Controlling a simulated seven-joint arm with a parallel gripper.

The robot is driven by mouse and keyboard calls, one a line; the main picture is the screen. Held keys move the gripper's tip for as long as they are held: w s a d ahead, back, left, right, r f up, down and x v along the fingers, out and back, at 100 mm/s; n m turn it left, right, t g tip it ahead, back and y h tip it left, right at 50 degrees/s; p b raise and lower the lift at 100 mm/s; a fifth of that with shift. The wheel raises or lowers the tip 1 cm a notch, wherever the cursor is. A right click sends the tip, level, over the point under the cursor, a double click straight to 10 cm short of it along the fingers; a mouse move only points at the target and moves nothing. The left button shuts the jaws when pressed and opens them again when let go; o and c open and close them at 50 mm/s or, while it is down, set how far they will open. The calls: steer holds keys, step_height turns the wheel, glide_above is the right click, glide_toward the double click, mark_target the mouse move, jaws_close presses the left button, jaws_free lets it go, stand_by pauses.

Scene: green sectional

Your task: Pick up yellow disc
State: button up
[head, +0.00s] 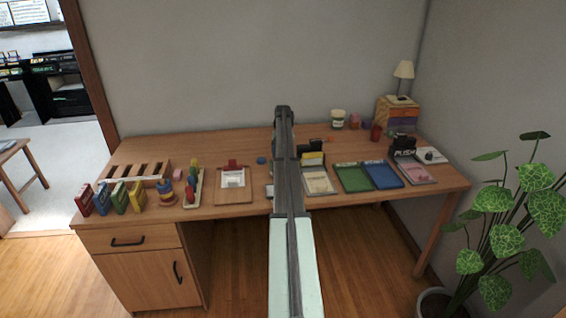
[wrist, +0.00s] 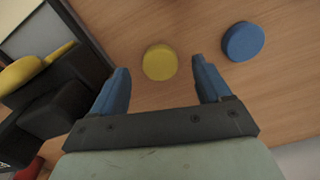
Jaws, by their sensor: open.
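The yellow disc (wrist: 159,62) lies flat on the wooden table in the wrist view. My gripper (wrist: 160,68) is open, with its two blue fingers apart. In the wrist view the disc shows in the gap between the fingertips, toward their far end, and nothing is held. I cannot tell the height of the fingers above the table. In the head view my arm covers the spot, and I cannot make out the yellow disc there.
A blue disc (wrist: 243,41) lies right of the yellow one; it also shows in the head view (head: 261,160). A black holder with yellow pieces (wrist: 48,112) stands close on the left.

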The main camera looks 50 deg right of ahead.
step_height(320, 180, down, 2)
steer(key=shift+f, duration=0.2)
steer(key=c, duration=1.1)
steer(key=shift+r, duration=0.15)
